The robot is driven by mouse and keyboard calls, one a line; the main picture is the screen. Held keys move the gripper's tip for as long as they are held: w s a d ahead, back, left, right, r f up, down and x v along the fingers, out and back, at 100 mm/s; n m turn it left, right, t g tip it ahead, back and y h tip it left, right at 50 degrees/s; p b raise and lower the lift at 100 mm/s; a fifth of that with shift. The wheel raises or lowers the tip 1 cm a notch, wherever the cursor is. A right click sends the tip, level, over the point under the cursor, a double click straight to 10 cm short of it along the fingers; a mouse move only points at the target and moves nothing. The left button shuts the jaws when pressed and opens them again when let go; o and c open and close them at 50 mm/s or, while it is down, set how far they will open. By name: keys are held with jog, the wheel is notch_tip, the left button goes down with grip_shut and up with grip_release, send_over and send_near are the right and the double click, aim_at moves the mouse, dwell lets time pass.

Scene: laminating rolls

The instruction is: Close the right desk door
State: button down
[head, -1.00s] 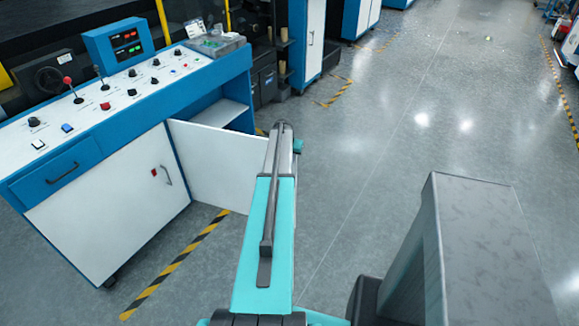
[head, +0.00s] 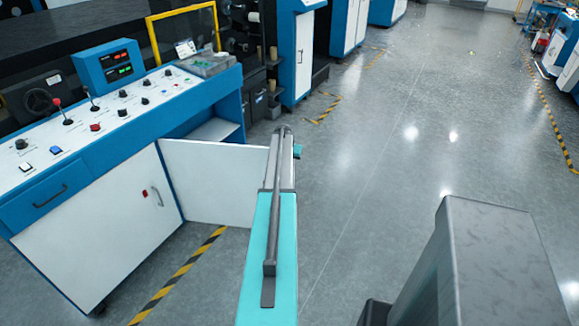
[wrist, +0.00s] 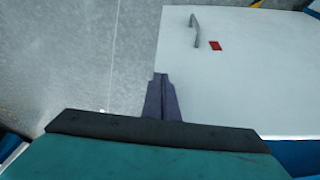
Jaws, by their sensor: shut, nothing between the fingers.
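The blue and white desk (head: 95,150) stands at the left of the head view. Its right door (head: 205,183), a plain white panel, stands wide open, swung out from the desk. The far end of the door is hidden behind my arm. The left door (head: 110,215) is shut. My gripper (wrist: 162,78) is shut and empty. In the wrist view its tips overlap the left edge of a white door panel (wrist: 235,85) with a grey handle (wrist: 194,31) and a red tag (wrist: 215,45). I cannot tell whether they touch it.
An open shelf compartment (head: 215,130) shows behind the open door. Yellow-black tape (head: 180,275) runs along the floor before the desk. Clear grey floor (head: 400,130) lies to the right. Blue-white cabinets (head: 298,55) stand farther back.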

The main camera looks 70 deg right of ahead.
jog(key=shift+w, duration=0.1)
jog(key=shift+a, duration=0.1)
jog(key=s+a+r+b, duration=0.1)
jog(key=a+r+b, duration=0.2)
jog(key=a+r, duration=0.4)
notch_tip(320, 180, up, 2)
jog(key=shift+s+a+r, duration=0.15)
jog(key=shift+s+a, duration=0.1)
dwell(0.7)
dwell(0.4)
